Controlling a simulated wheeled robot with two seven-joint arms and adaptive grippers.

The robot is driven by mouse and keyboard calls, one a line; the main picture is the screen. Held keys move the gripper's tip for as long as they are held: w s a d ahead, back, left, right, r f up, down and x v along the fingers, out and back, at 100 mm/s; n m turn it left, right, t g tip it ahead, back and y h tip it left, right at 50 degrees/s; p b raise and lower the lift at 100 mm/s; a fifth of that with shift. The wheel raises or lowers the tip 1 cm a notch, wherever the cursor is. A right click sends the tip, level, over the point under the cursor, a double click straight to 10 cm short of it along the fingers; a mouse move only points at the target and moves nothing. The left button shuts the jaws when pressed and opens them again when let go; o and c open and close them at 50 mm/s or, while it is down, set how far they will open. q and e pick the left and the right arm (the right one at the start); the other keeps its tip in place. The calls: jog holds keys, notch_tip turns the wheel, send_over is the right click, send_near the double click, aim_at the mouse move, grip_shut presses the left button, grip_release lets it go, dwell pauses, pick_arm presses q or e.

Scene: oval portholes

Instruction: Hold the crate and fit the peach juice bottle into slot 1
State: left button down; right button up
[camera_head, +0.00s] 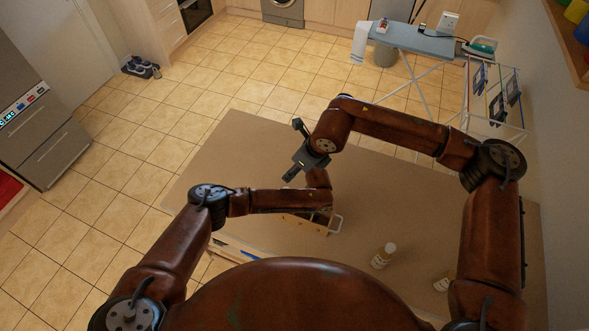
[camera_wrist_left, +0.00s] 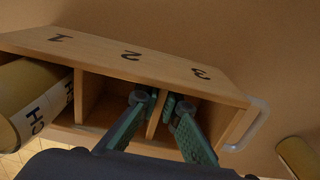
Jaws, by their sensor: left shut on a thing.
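The wooden crate (camera_head: 300,223) sits on the table near its front edge, partly hidden by my left arm. In the left wrist view the crate (camera_wrist_left: 150,65) shows the numbers 1, 2 and 3 along its rim. My left gripper (camera_wrist_left: 157,110) is shut on the divider between slots 2 and 3. A yellowish bottle (camera_wrist_left: 32,92) with a white label showing "CH" is at slot 1; its full name and how deep it sits cannot be told. My right gripper (camera_head: 292,150) is open and empty, above the table beyond the crate.
Two bottles stand on the brown table (camera_head: 420,210) to the right of the crate, one nearer (camera_head: 383,256) and one by my right arm (camera_head: 444,280). The table beyond the crate is clear. An ironing board (camera_head: 415,40) stands far back.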

pick_arm(q)
jog(key=c, duration=2)
grip_release()
jog(key=shift+c, duration=0.2)
